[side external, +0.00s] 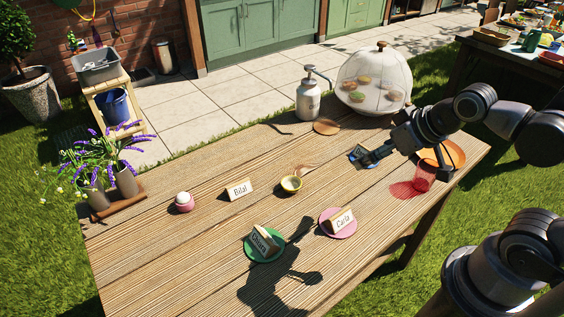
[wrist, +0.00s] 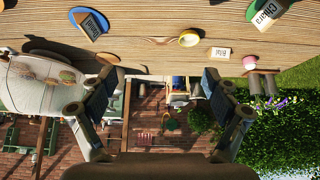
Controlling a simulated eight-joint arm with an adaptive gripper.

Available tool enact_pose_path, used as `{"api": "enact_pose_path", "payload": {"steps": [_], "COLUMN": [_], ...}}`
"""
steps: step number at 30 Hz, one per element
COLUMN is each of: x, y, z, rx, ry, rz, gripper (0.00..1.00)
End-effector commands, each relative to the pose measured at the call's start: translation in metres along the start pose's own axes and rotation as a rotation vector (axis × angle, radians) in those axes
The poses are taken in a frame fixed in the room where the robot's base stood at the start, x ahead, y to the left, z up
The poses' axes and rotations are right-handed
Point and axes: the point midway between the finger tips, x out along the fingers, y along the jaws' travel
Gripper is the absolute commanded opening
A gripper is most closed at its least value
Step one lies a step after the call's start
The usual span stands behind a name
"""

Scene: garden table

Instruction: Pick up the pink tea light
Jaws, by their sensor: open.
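The pink tea light (side external: 184,202), a small pink cup with a pale rounded top, stands on the wooden table (side external: 160,245) at the left, near the flowers. It also shows in the wrist view at the upper right (wrist: 249,62). My gripper (side external: 376,157) is above the right part of the table, far to the right of the tea light. In the wrist view my gripper (wrist: 163,78) has its two fingers wide apart with nothing between them.
A Bilal card (side external: 239,189) and yellow bowl (side external: 291,184) stand between tea light and gripper. Green plate (side external: 270,254) and pink plate (side external: 330,230) bear cards. A mesh dome (side external: 373,80), pump bottle (side external: 308,100) and red glass (side external: 424,177) stand around. Lavender pots (side external: 125,180) flank the left edge.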

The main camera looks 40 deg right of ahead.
Motion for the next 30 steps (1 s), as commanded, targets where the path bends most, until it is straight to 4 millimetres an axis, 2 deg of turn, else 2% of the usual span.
{"api": "enact_pose_path", "payload": {"steps": [13,14,15,16,26,30], "x": [0.000,0.000,0.000,0.000,0.000,0.000], "y": [0.000,0.000,0.000,0.000,-0.001,-0.007], "z": [0.000,0.000,0.000,0.000,-0.001,-0.015], "rx": [-0.001,-0.001,-0.001,-0.001,-0.002,-0.026], "ry": [0.000,0.000,0.000,0.000,-0.001,-0.009], "rz": [0.000,0.000,0.000,0.000,-0.001,-0.016], "gripper": [0.88,0.85,0.73,0.71,0.71,0.71]}}
